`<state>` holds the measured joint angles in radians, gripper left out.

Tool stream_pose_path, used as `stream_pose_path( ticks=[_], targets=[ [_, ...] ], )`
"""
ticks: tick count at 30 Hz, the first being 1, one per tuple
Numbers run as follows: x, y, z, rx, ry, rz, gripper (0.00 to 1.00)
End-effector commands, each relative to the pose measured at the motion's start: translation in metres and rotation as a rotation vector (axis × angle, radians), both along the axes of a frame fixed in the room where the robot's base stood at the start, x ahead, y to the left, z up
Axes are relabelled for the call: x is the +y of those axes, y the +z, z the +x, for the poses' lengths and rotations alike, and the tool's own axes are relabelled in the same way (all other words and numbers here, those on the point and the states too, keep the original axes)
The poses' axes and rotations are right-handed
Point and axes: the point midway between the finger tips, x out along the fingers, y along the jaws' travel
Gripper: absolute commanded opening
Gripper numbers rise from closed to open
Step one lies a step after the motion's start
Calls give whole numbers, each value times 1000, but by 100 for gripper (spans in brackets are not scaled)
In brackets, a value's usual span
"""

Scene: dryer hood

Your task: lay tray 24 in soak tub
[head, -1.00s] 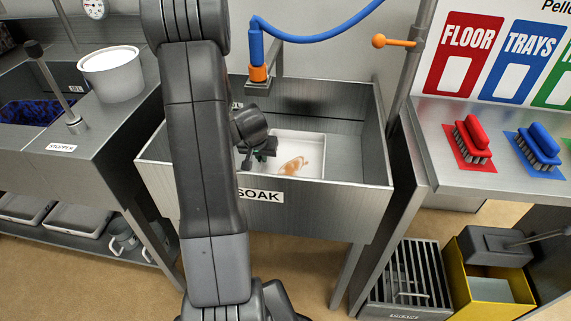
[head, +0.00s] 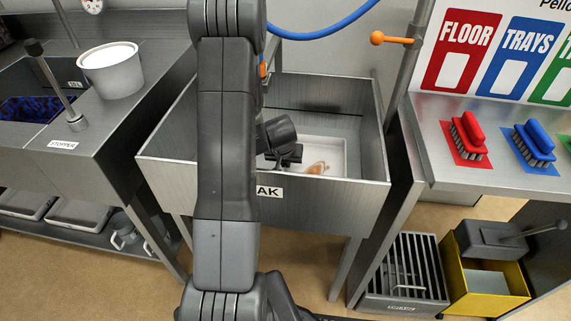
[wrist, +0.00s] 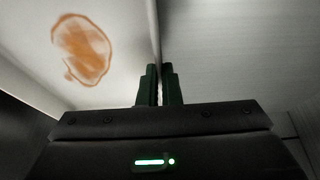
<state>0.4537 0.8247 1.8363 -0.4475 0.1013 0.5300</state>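The white tray (head: 333,158), with an orange-brown stain on its floor, is inside the steel soak tub (head: 330,196), toward the right. No number on it is readable. The tub's label is partly covered by my arm. My gripper (head: 288,158) is down inside the tub at the tray's left side. In the wrist view, the fingers of my gripper (wrist: 159,86) are close together with the tray's thin wall between them, and the tray's stained floor (wrist: 110,25) lies to the left. Whether the tray rests on the tub's bottom cannot be told.
A white bucket (head: 111,70) stands on the left counter by a stopper lever. A blue hose (head: 330,34) hangs above the tub, and an orange-handled lever (head: 390,39) sits at its back right. Brushes (head: 535,143) lie on the right counter.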

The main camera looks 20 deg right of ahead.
Motion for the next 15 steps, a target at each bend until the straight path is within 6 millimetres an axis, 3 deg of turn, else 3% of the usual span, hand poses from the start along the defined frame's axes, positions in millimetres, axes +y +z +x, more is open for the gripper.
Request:
stream_pose_path(
  ticks=[8, 9, 11, 15],
  targets=[
    [0, -3, 1, -1, 1, -1, 0],
    [0, -2, 0, 0, 0, 0, 12],
    [0, -2, 0, 0, 0, 0, 24],
    [0, -1, 0, 0, 0, 0, 26]
  ],
)
